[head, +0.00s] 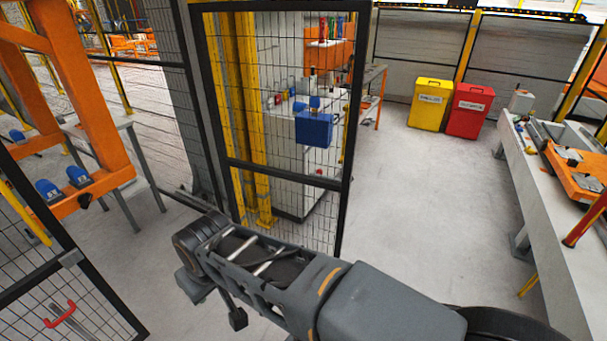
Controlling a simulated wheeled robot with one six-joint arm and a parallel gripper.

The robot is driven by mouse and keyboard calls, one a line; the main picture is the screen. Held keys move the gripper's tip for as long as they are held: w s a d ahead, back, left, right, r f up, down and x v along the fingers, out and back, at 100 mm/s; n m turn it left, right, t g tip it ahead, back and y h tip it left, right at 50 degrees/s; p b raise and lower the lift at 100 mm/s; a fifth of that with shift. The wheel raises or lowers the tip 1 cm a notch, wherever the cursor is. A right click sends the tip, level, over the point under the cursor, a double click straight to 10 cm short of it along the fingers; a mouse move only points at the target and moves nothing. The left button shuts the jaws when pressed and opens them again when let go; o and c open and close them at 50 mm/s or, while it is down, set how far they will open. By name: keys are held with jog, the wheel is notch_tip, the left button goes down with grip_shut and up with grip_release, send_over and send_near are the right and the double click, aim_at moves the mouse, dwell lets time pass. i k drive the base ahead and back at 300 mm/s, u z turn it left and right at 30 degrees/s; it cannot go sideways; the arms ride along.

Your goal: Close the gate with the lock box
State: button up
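A black-framed mesh panel (290,183) stands upright in the middle of the head view. A blue box (314,129), perhaps the lock box, shows at its upper right part; I cannot tell whether it is fixed to the panel. At the lower left is another black-framed mesh panel, which looks like a gate leaf (108,293), with a red handle (60,314). A floor gap lies between the two panels. My arm reaches from the lower right toward this gap. My gripper's fingers cannot be made out.
An orange frame (97,95) with blue parts stands at the left. A white cabinet (290,165) is behind the middle panel. A yellow bin (430,103) and a red bin (469,110) stand at the back. A long workbench (545,190) runs along the right. The floor between is clear.

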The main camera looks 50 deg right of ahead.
aim_at(312, 129)
jog(key=z, duration=2.8)
jog(key=i, duration=3.8)
jog(key=u, duration=4.15)
jog(key=i, duration=0.5)
jog(key=z, duration=0.05)
jog(key=k, duration=0.9)
jog(key=u, duration=0.05)
